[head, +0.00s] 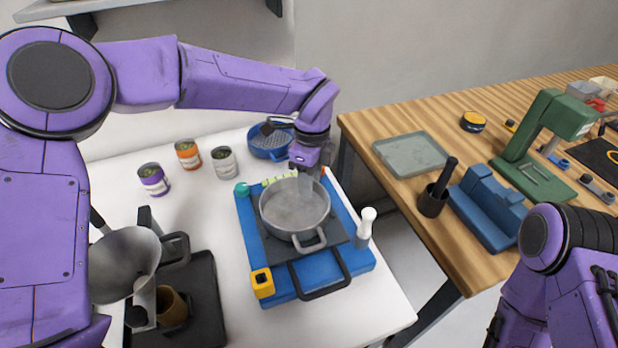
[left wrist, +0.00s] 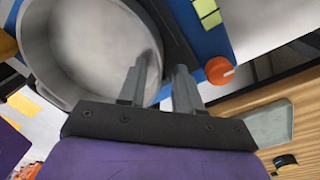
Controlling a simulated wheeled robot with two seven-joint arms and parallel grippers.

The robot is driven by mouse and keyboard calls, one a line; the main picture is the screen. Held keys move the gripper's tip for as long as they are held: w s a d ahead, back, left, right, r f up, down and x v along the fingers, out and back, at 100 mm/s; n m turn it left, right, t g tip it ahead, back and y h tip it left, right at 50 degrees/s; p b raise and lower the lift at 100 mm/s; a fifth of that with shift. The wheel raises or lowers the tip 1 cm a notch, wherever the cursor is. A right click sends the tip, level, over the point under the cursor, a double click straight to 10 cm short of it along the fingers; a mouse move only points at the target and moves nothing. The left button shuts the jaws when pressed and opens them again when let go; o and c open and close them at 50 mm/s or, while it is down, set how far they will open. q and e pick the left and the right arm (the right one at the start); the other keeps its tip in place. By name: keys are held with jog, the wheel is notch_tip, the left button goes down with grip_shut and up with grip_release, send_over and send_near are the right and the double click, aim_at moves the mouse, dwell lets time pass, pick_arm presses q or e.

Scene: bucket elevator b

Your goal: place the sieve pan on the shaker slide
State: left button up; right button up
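The round grey sieve pan (head: 284,228) with a loop handle at its front sits upright on the dark plate of the shaker slide (head: 264,240), over a blue base. It also fills the upper left of the left wrist view (left wrist: 80,55). My left gripper (head: 306,188) points down at the pan's far right rim. In the left wrist view its fingers (left wrist: 160,85) stand apart, one inside the pan and one outside, with the wall between them; a gap shows. The fingertips are partly hidden. My right arm shows at the lower right, its gripper out of view.
A blue pan with a grid (head: 268,145) lies behind the base. Several cans (head: 188,154) stand at the back left. A metal funnel (head: 125,262) is at the front left. A white-topped bottle (head: 366,225) stands right of the base. The wooden table (head: 390,205) holds tools.

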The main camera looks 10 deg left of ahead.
pick_arm(q)
jog(key=shift+s+r+p, duration=0.1)
jog(key=shift+r+p, duration=0.25)
jog(key=shift+r, duration=0.15)
notch_tip(320, 180, up, 12)
jog(key=b, duration=0.1)
jog(key=shift+w+f, duration=0.25)
jog(key=shift+w, duration=0.15)
